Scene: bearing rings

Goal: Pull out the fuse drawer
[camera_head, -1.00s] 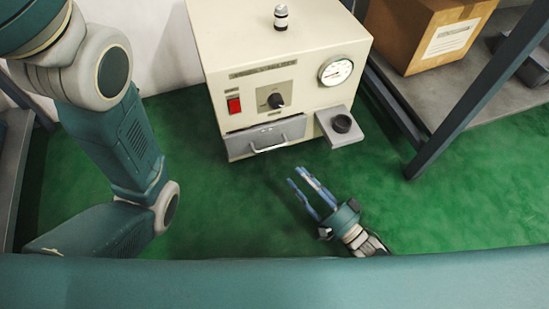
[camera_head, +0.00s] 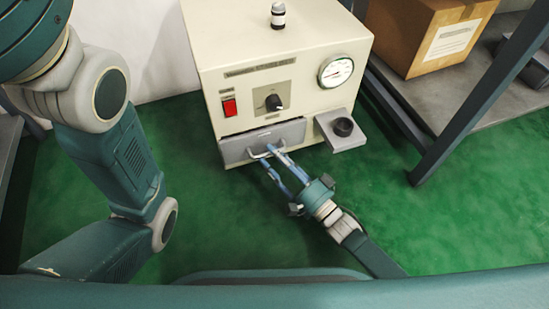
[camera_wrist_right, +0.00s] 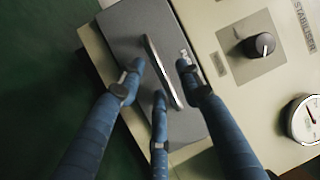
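The fuse drawer (camera_head: 238,150) is a grey front low on the cream machine, with a metal bar handle (camera_head: 268,150). The drawer appears closed. My right gripper (camera_head: 270,158) reaches it from the lower right, its blue fingers at the handle. In the right wrist view the drawer front (camera_wrist_right: 125,25) and the handle (camera_wrist_right: 163,72) lie between the open fingers of my right gripper (camera_wrist_right: 160,80); one finger is on one side and two on the other or below. Contact is not clear. My left arm stands at the left; its gripper is out of view.
The machine (camera_head: 270,60) carries a red switch (camera_head: 229,107), a black knob (camera_head: 273,102), a gauge (camera_head: 336,71) and a side shelf with a black round part (camera_head: 343,127). A cardboard box (camera_head: 430,35) sits on a rack at the right. The green floor in front is clear.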

